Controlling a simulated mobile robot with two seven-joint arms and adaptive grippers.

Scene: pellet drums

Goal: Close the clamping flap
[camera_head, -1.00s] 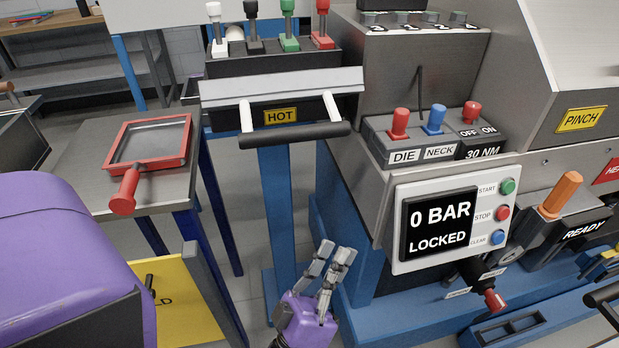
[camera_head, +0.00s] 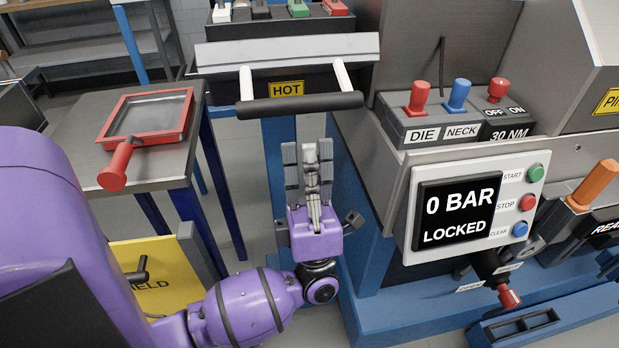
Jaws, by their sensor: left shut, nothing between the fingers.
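A pale grey flap (camera_head: 285,53) with a dark front and a yellow HOT label stands at the top middle; I take it for the clamping flap. A black bar handle (camera_head: 299,106) on two white arms sticks out from its front. My left gripper (camera_head: 307,153) is upright, shut and empty, its fingertips a little below the handle in the picture. I see no contact between them, and the depth gap is hard to judge. My right gripper is out of view.
A machine panel (camera_head: 471,210) reading 0 BAR, LOCKED stands to the right, below red and blue levers (camera_head: 418,98). A red-framed tray (camera_head: 150,117) lies on a bench to the left. Several coloured-knob levers (camera_head: 299,9) stand behind the flap.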

